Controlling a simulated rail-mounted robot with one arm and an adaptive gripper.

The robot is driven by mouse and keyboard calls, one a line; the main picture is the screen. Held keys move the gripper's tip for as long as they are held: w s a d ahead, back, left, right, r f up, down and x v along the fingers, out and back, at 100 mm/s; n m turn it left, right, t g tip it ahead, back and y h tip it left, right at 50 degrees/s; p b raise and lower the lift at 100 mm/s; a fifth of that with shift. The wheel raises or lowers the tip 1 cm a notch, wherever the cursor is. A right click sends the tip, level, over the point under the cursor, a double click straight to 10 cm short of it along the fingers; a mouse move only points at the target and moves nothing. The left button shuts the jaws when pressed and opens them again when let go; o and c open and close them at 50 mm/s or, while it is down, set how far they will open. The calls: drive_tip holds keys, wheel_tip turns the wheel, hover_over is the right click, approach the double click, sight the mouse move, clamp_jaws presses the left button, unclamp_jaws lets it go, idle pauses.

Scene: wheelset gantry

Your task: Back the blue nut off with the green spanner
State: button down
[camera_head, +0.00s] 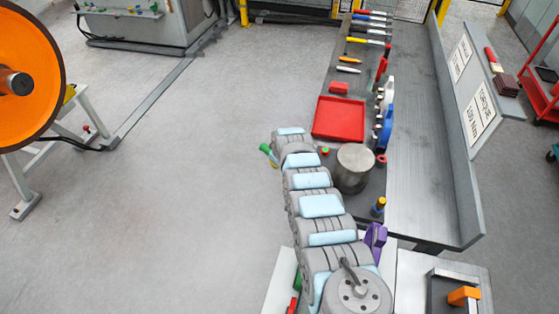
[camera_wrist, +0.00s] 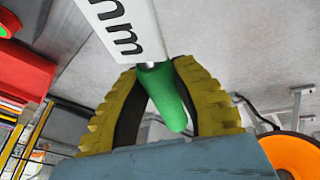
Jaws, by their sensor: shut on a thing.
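My gripper (camera_wrist: 158,72) is shut on the green handle of the spanner (camera_wrist: 163,97), with one yellow ribbed finger on each side. A pale flat part with dark "mm" lettering (camera_wrist: 122,25) extends from the handle toward the top of the wrist view and is cut off by the frame edge. In the head view the green handle (camera_head: 268,151) pokes out left of my arm's far end, which hides most of the gripper. I cannot make out a blue nut for certain in either view.
A dark bench runs along the right of my arm. It holds a red tray (camera_head: 339,118), a grey metal cylinder (camera_head: 354,168), a small red and green part (camera_head: 325,151) and a row of coloured-handled tools (camera_head: 368,30). An orange wheel (camera_head: 28,50) stands at left. The floor between is clear.

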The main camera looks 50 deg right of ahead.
drive_tip(key=shift+f+b, duration=1.05)
drive_tip(key=shift+f, duration=0.15)
drive_tip(key=shift+a+r+n+p, duration=0.35)
drive_tip(key=shift+a+p, duration=0.1)
drive_tip(key=shift+p, duration=0.5)
drive_tip(key=shift+w+a+f+n+t+y+p, duration=0.15)
drive_tip(key=shift+a+n+y+p, duration=0.1)
drive_tip(key=shift+a+n+p, duration=0.4)
drive_tip(key=shift+s+a+f+n+t+y+p, duration=0.15)
drive_tip(key=shift+a+n+y+p, duration=0.15)
drive_tip(key=shift+a+p, duration=0.5)
drive_tip(key=shift+w+a, duration=0.1)
